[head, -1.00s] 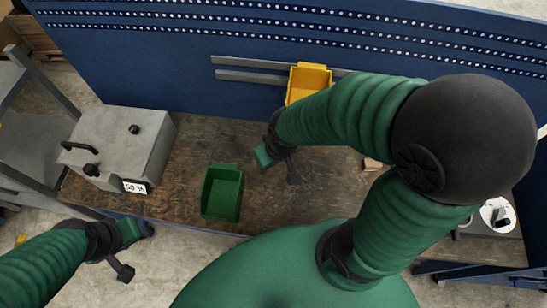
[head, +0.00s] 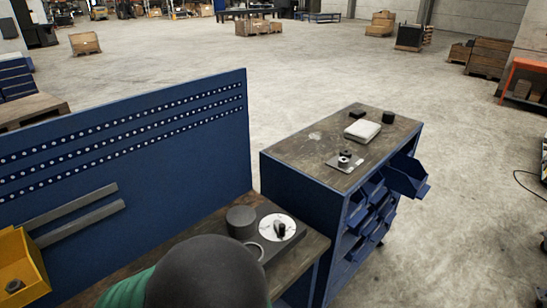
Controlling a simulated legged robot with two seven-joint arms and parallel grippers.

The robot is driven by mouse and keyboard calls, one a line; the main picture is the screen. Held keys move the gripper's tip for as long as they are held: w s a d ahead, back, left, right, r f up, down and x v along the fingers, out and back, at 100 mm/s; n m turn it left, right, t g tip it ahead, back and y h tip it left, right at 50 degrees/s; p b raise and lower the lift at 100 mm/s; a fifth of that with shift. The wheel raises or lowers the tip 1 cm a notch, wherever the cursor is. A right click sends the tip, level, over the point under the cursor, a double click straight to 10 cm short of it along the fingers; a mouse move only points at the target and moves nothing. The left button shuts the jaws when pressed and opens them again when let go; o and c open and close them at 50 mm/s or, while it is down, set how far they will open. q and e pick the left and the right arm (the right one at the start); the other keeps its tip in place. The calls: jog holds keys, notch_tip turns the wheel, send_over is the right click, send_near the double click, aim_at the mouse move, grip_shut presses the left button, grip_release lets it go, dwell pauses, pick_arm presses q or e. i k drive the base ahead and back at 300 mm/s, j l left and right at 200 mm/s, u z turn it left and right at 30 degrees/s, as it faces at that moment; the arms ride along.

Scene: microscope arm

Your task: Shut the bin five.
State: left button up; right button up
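A blue cabinet (head: 297,202) with several blue bins in its right side stands right of the workbench. One upper bin (head: 408,178) sticks far out from the cabinet and is open at the top. Several other bins (head: 374,190) sit in rows below and to its left, tilted in their slots. I cannot read any bin number.
The workbench (head: 312,243) carries a dark device with a round white plate (head: 277,228). A yellow bin (head: 22,265) hangs on the blue pegboard (head: 190,150). A white box (head: 363,131) and small dark items lie on the cabinet top. Open concrete floor (head: 470,150) lies right of the cabinet.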

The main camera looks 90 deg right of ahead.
aim_at(403, 173)
jog(key=z, duration=0.4)
jog(key=k+l+z, duration=0.1)
jog(key=z, duration=0.3)
jog(key=k+z, duration=0.1)
jog(key=z, duration=0.35)
jog(key=l+z, duration=0.15)
jog(key=z, duration=0.25)
jog(key=k+l+z, duration=0.1)
jog(key=z, duration=0.3)
